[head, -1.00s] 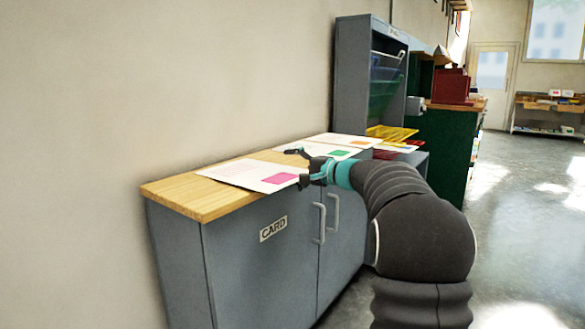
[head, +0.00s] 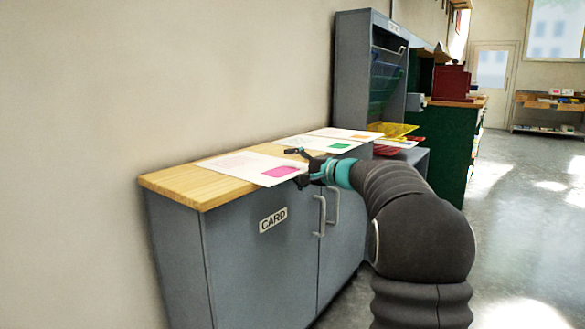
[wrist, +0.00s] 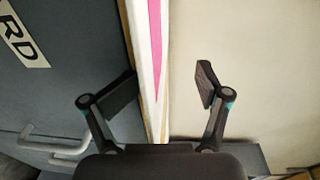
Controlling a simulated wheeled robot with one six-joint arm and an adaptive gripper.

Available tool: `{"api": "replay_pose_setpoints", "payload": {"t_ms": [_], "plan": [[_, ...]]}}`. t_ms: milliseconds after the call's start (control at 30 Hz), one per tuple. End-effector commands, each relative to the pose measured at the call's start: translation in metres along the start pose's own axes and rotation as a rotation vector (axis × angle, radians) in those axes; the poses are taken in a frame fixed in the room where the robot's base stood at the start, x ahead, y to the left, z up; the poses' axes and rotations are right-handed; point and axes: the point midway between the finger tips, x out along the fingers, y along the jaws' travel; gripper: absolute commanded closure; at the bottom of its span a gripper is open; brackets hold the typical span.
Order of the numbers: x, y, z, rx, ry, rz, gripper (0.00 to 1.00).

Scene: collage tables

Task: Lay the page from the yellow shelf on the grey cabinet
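The grey cabinet (head: 255,265), marked CARD, has a wooden top. A white page with a magenta patch (head: 235,165) lies on that top at its front edge. Behind it lie a page with a green patch (head: 310,143) and a page with an orange patch (head: 335,133). The yellow shelf (head: 397,130) juts from the grey rack; I see no page on it. My gripper (head: 298,165) is at the front edge beside the magenta page. In the wrist view my gripper (wrist: 163,88) is open, its fingers apart, with the page's magenta strip (wrist: 156,40) between and beyond them.
A red shelf (head: 386,150) with a white sheet sits below the yellow one. The grey rack (head: 352,75) also holds blue and green shelves. Cabinet handles (head: 322,215) stick out below my gripper. The left end of the wooden top (head: 190,188) is bare.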

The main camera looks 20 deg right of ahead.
Motion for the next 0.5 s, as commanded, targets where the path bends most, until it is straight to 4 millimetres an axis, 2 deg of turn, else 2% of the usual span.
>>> {"api": "replay_pose_setpoints", "payload": {"t_ms": [367, 500], "plan": [[0.000, 0.003, 0.000, 0.000, 0.000, 0.000, 0.25], [-0.012, 0.004, -0.001, -0.002, 0.001, -0.001, 0.25]]}}
